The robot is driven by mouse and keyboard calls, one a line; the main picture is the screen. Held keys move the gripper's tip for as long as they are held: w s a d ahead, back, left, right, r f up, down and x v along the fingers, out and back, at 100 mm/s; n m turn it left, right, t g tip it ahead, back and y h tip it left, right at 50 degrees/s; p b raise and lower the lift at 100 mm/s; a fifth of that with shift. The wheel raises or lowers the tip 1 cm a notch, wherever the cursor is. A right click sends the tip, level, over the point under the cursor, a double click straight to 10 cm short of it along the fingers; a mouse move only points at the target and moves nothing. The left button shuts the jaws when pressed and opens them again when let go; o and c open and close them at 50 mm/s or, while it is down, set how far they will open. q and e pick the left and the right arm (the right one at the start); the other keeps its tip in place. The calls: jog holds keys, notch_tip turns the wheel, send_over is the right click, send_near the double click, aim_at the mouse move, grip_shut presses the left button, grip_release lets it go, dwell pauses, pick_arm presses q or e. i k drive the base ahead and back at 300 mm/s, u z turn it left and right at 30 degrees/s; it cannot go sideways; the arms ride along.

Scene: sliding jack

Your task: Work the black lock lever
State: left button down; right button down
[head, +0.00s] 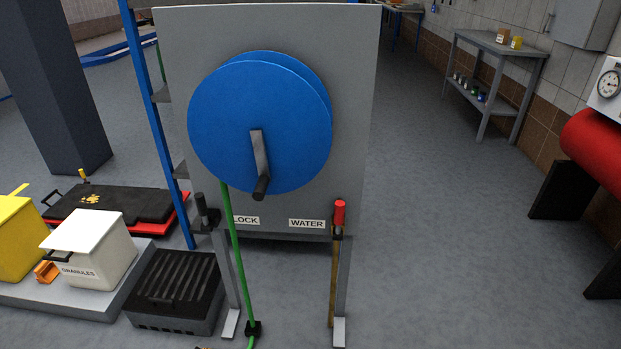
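The black lock lever (202,207) stands at the lower left of a grey panel (350,100), beside a label (245,220) whose readable part says LOCK. A green hose (238,265) hangs just right of the lever. Neither of my grippers shows in the head view, and nothing is touching the lever.
A blue reel (235,115) with a crank (260,165) is on the panel. A red-gripped lever (339,213) stands by the WATER label (307,224). A black slatted box (175,290) and white GRANULES bin (92,250) are at left.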

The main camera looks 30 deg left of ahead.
aim_at(207, 226)
jog(key=z, duration=1.25)
jog(key=i, duration=1.7)
jog(key=u, duration=3.45)
